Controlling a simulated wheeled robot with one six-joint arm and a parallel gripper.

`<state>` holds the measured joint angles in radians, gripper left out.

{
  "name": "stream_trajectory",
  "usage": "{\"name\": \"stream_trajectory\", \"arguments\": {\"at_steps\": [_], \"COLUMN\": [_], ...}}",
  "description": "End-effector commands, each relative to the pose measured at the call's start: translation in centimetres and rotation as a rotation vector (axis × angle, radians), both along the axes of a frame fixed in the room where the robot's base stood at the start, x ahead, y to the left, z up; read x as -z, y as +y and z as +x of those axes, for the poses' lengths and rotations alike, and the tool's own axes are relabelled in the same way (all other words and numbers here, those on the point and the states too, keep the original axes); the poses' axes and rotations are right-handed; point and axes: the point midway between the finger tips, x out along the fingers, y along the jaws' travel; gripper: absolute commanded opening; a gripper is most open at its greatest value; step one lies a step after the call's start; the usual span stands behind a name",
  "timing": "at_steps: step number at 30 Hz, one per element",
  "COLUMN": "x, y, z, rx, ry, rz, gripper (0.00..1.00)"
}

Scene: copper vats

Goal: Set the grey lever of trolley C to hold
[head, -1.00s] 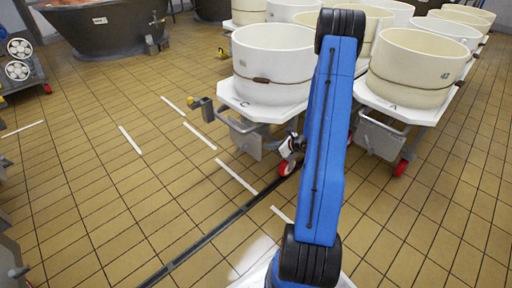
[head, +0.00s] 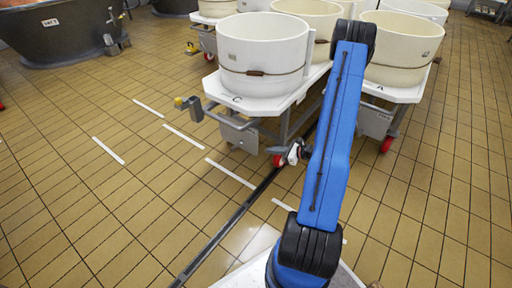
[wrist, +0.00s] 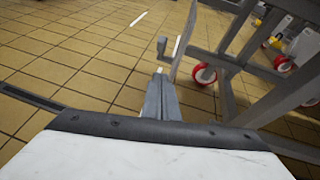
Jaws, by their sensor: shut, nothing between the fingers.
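Trolley C (head: 262,104) is the white-topped trolley marked C in the head view, carrying a round cream vat. A grey fitting (head: 193,109) with a yellow knob sticks out at its left corner. A grey bar and a hanging grey plate (head: 240,135) sit below its front edge. I cannot tell for certain which part is the grey lever. My gripper (wrist: 160,74) is shut and empty in the wrist view, pointing ahead over the tiles. A small upright grey tab (wrist: 162,47) on a trolley frame shows just beyond the fingertips, seemingly apart from them.
Trolley A (head: 398,92) stands to the right, partly behind my blue arm. Red-wheeled trolley legs (wrist: 204,74) fill the right of the wrist view. A dark floor channel (head: 225,228) runs toward trolley C. Tiled floor at the left is open. A dark vat (head: 60,40) stands far left.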

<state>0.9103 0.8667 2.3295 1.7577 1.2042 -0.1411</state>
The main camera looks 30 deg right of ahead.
Motion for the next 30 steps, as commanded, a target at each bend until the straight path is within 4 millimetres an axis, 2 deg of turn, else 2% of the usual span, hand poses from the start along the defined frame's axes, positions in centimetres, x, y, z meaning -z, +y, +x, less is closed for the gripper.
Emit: {"name": "stream_trajectory", "arguments": {"at_steps": [5, 20, 24, 30], "x": [0.7, 3.7, 2.8, 2.2], "y": [0.9, 4.5, 5.3, 6.1], "z": [1.4, 8.0, 9.6, 10.8], "rx": [-0.002, -0.003, -0.002, -0.001], "ry": [0.001, 0.002, -0.001, 0.000], "rz": [0.002, 0.000, -0.001, -0.001], "gripper": [0.00, 0.00, 0.00, 0.00]}}
